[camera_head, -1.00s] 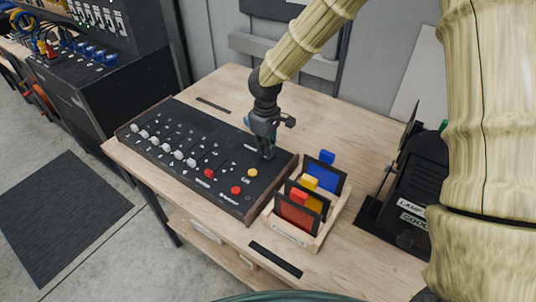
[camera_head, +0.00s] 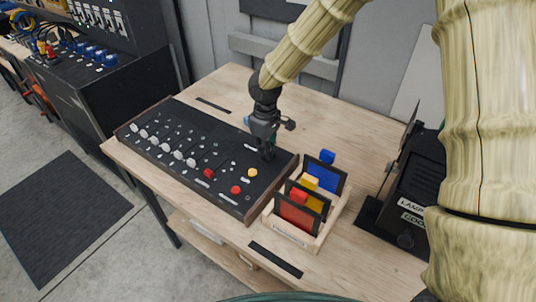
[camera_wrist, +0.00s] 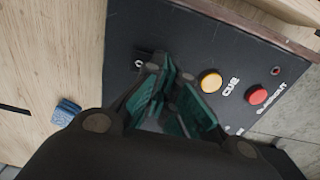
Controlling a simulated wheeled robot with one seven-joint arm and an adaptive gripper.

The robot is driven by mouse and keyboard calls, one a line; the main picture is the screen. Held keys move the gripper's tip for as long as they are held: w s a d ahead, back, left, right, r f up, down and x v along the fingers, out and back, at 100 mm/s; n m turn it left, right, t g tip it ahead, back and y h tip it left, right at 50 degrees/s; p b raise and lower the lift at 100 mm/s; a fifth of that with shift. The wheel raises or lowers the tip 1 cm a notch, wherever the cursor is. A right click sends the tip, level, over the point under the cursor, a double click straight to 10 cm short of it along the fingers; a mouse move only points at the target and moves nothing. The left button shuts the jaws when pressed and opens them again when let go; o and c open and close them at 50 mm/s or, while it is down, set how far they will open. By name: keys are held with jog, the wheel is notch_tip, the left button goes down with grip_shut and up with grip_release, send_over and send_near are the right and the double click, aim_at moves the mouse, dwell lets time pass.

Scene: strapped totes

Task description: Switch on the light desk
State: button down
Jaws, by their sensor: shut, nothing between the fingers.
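The light desk (camera_head: 182,127) is a black sloped console with wooden edges on the wooden table. It carries a row of white-capped faders, a red-capped fader (camera_head: 209,173), a yellow button (camera_head: 253,173) and a red button (camera_head: 236,190). The wrist view shows the yellow button (camera_wrist: 210,81) marked CUE and the red button (camera_wrist: 257,96). My gripper (camera_head: 267,155) is shut and empty, pointing down at the desk's far right corner, beyond the yellow button. Its teal fingers (camera_wrist: 172,98) hide part of the panel; I cannot tell whether they touch it.
A wooden rack (camera_head: 290,233) holding red, yellow and blue framed filters stands close to the desk's right end. A black lamp unit (camera_head: 408,190) is further right. The table behind the desk is mostly clear.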

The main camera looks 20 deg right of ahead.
jog(key=shift+f, duration=0.45)
dwell(0.3)
jog(key=shift+r, duration=0.1)
jog(key=shift+r+p, duration=2.65)
jog(key=shift+r, duration=0.8)
